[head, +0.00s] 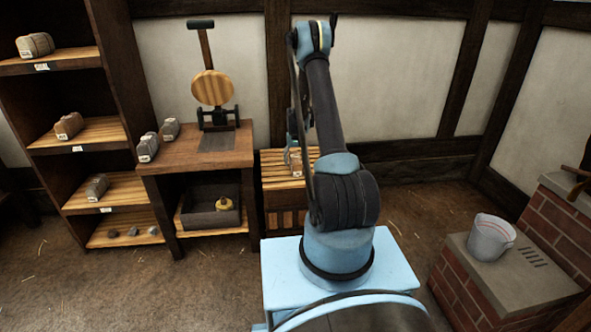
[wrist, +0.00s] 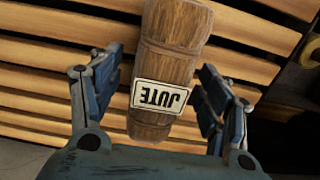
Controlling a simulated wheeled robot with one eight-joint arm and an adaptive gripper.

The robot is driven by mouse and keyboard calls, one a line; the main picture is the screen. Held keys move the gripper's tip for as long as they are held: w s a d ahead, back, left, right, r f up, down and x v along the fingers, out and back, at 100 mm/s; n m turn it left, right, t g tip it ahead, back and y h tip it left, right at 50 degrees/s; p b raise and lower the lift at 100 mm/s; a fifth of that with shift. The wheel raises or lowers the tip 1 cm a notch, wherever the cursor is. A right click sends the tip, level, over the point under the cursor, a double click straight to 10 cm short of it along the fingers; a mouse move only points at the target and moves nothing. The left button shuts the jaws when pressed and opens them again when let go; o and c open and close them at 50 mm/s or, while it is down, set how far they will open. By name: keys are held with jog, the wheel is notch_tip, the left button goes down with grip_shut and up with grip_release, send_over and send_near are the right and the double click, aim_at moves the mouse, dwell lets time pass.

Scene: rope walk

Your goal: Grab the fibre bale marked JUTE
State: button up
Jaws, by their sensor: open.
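The fibre bale marked JUTE (wrist: 163,50) is brown and banded, with a white label that appears upside down in the wrist view. It lies on a slatted wooden surface. My gripper (wrist: 158,95) is open, with one finger on each side of the bale and a gap visible on both sides. In the head view the bale (head: 295,160) shows only partly on the slatted stand, beside my gripper and mostly hidden by my arm.
The slatted stand (head: 278,183) is against the back wall. A bench (head: 228,153) left of it holds two more bales and a press-like device (head: 211,90). A shelf unit (head: 80,130) with bales stands far left. A bucket (head: 491,237) sits on brickwork at right.

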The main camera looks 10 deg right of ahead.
notch_tip(320, 180, down, 2)
jog(key=shift+f, duration=0.1)
jog(key=shift+c, duration=0.2)
jog(key=c, duration=1.3)
